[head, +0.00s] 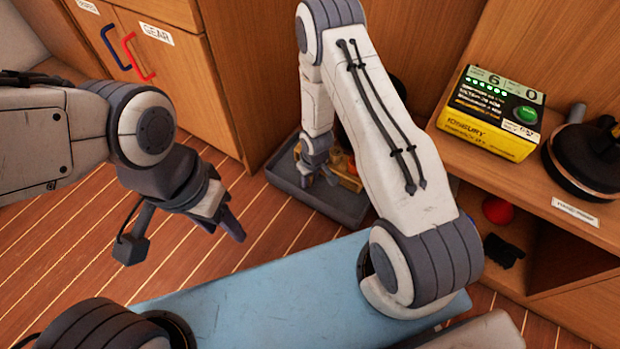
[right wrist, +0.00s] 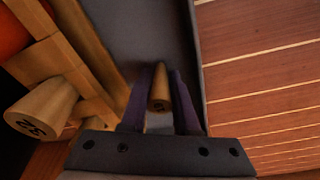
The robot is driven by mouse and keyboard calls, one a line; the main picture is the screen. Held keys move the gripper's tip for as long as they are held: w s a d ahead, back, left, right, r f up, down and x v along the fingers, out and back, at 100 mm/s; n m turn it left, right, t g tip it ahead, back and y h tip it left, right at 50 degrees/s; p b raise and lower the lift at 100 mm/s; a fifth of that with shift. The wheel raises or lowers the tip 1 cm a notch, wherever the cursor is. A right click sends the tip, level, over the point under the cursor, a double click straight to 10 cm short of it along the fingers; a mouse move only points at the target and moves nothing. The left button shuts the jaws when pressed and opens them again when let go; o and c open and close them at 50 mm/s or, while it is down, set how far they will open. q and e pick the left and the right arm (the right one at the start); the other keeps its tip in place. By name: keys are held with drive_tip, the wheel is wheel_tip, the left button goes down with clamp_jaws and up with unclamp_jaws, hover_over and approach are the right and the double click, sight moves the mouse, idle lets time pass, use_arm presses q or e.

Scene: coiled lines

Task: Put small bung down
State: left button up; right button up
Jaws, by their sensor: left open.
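The small bung (right wrist: 160,88) is a tapered wooden plug. In the right wrist view it sits between the two purple fingers of my right gripper (right wrist: 161,85), which appear to touch it on both sides. Beneath it is the grey tray (right wrist: 130,35), close to its side wall. In the head view my right gripper (head: 318,176) is down in the tray (head: 290,184); the small bung cannot be made out there. My left gripper (head: 227,218) is open and empty above the floor.
A wooden rack (right wrist: 75,75) with a larger numbered bung (right wrist: 40,112) is beside my right gripper in the tray. A yellow boxed device (head: 490,115) and a dark round object (head: 580,160) sit on the shelf. A red ball (head: 497,210) is below. The floor at left is clear.

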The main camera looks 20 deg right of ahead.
drive_tip(key=shift+o, duration=1.2)
drive_tip(key=s+a+r+n+p, duration=0.1)
drive_tip(key=s+a+r+p, duration=0.15)
drive_tip(key=r, duration=0.75)
drive_tip(key=s+a+r+p, duration=0.2)
drive_tip(key=a+r+p, duration=0.15)
drive_tip(key=r, duration=0.75)
drive_tip(key=s+a+r+n+p, duration=0.1)
drive_tip(key=s+a+r+p, duration=0.15)
drive_tip(key=r, duration=0.75)
drive_tip(key=s+a+r+n+g, duration=0.1)
drive_tip(key=s+a+r, duration=0.1)
drive_tip(key=s+r, duration=0.4)
drive_tip(key=s+a+r+n, duration=0.1)
drive_tip(key=s+a+r, duration=0.1)
drive_tip(key=s+r, duration=0.5)
drive_tip(key=s, duration=0.4)
drive_tip(key=shift+s+g+y, duration=0.3)
drive_tip(key=shift+g, duration=0.1)
drive_tip(key=shift+a+r, duration=0.1)
